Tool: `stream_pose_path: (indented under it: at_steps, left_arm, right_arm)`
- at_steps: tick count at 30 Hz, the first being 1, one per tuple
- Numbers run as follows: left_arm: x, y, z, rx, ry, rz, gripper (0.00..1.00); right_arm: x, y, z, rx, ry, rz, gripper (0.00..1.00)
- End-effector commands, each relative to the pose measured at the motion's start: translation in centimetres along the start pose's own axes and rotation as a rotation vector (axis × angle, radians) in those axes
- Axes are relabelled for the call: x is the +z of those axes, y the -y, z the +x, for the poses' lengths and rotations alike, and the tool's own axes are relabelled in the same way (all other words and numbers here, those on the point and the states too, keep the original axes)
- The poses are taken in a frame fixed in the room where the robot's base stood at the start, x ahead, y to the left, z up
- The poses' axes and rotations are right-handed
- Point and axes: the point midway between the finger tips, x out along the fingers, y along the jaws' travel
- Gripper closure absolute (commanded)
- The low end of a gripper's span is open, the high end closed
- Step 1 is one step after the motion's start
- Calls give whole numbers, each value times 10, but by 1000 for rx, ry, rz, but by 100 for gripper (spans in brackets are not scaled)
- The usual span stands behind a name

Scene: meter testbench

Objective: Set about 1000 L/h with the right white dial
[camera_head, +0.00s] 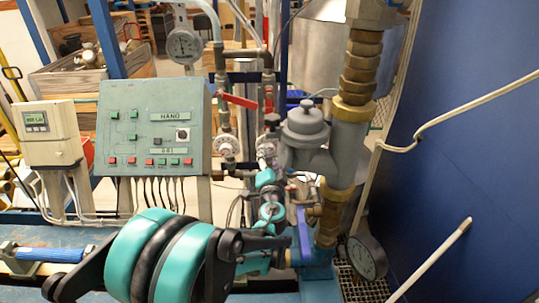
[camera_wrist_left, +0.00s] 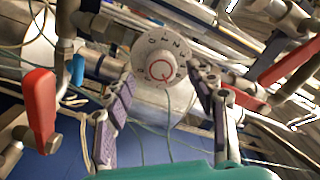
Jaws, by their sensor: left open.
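The right white dial (camera_head: 266,150) is on the pipework, right of a similar left white dial (camera_head: 227,147). My teal left gripper (camera_head: 268,174) is just in front of and below the right dial and partly covers it. My left gripper (camera_wrist_left: 160,78) is open, one purple-padded finger on each side of the dial. Contact cannot be told. The dial's exact setting is too small to read. My right gripper is out of view.
A green control panel (camera_head: 152,127) with buttons and a display stands left, beside a white meter box (camera_head: 47,134). A red lever (camera_head: 238,100) is above the dials. A thick grey pipe (camera_head: 345,150) with brass fittings is close on the right. A gauge (camera_head: 367,257) is low right.

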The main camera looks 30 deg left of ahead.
Motion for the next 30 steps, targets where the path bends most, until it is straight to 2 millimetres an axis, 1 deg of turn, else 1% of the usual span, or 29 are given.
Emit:
stream_pose_path:
  at_steps: [1,6,9,12,15,18,30]
  left_arm:
    - [0,0,-12,1,-1,0,44]
    - [0,0,-51,1,-2,0,44]
    - [0,0,-70,1,-1,0,44]
    - [0,0,-83,1,-1,0,44]
    - [0,0,-91,0,0,0,44]
    - [0,0,-94,0,0,0,44]
    - [0,0,-94,0,1,0,44]
  right_arm:
    - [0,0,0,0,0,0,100]
    - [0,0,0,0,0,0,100]
    - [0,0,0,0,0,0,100]
    - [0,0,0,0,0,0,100]
    - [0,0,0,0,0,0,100]
    - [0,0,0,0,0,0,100]
    - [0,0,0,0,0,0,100]
